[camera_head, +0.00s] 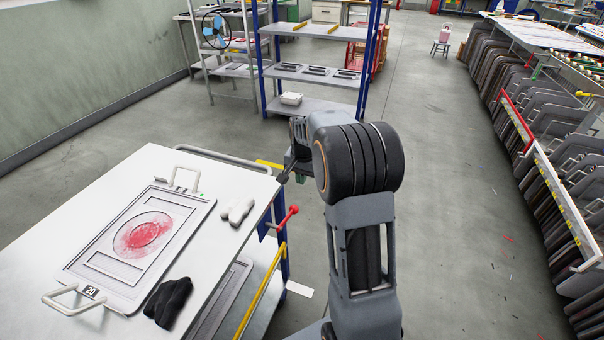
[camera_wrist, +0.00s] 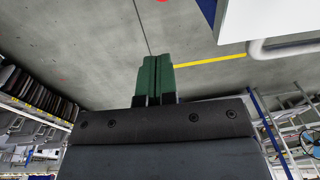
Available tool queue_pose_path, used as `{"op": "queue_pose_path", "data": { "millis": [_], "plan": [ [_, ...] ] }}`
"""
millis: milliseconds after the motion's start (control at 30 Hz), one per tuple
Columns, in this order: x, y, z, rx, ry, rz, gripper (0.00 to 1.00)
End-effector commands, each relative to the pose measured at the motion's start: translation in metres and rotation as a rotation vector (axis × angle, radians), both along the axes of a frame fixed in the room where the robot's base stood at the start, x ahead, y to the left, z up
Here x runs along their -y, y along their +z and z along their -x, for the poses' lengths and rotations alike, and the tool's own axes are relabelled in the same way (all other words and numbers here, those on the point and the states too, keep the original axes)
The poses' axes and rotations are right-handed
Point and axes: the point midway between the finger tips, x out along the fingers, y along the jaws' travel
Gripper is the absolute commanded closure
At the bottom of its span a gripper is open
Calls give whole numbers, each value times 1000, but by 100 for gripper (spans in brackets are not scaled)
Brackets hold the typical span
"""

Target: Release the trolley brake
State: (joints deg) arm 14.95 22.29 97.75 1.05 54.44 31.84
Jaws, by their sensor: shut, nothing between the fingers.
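The trolley (camera_head: 40,225) has a white top and stands at the left in the head view. A red lever with a round red knob (camera_head: 294,209) sticks out from its right side. I take this lever for the brake. My gripper (camera_head: 284,178) is beside the trolley's far right corner, above and beyond the knob and apart from it. In the wrist view my gripper's green fingers (camera_wrist: 155,58) are shut together with nothing between them. A bit of red, perhaps the knob (camera_wrist: 162,1), shows at the top edge there. The trolley's white corner (camera_wrist: 270,18) is at upper right.
A blue-post shelf (camera_head: 310,105) stands behind. A long rack of panels (camera_head: 530,130) lines the right. Open floor (camera_head: 455,230) lies between.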

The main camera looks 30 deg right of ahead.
Motion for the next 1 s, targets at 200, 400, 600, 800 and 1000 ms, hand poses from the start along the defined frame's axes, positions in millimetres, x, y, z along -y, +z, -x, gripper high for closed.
{"op": "queue_pose_path", "data": {
  "millis": [200,400,600,800,1000],
  "plan": [
    [0,-44,-4,-2,1,-1,100],
    [-9,-69,-2,-1,2,-1,100],
    [-17,-82,1,0,2,0,100],
    [-19,-86,2,1,1,0,100],
    [-19,-86,2,1,1,1,100]
  ]
}}
